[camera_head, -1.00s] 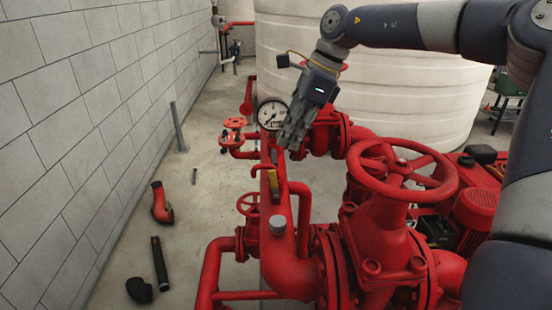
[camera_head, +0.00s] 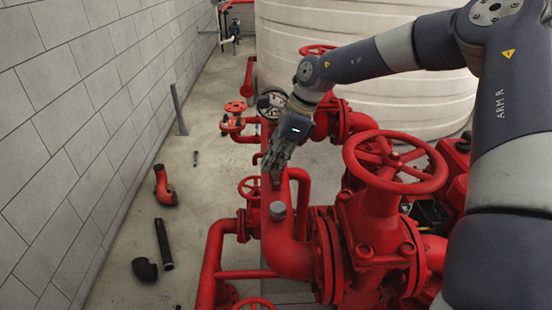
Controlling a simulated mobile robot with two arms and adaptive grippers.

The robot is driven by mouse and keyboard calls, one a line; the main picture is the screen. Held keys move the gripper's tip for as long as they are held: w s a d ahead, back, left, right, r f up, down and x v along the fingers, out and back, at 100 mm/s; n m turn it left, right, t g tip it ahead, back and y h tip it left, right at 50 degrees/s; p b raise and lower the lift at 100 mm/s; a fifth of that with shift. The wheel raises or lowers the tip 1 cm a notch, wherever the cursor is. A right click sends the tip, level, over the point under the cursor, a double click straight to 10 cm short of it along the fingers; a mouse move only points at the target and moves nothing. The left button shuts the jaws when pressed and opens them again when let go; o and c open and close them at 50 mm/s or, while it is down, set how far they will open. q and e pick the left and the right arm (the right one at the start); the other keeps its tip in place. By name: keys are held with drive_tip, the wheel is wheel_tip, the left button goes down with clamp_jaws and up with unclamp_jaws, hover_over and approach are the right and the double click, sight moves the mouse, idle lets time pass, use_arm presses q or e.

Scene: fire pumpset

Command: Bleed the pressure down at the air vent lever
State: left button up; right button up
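My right gripper (camera_head: 273,166) comes in from the upper right and points down at the top of the thick red pipe (camera_head: 283,245). Its fingers cover the spot where the small yellow-and-dark vent lever stands, so the lever is hidden. I cannot tell whether the fingers touch it or how far they are closed. My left gripper is not in view.
A grey cap (camera_head: 277,210) sits on the pipe nearer me. Loose elbows and a black pipe (camera_head: 163,243) lie on the floor beside the block wall (camera_head: 60,130).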

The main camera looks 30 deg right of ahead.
clamp_jaws()
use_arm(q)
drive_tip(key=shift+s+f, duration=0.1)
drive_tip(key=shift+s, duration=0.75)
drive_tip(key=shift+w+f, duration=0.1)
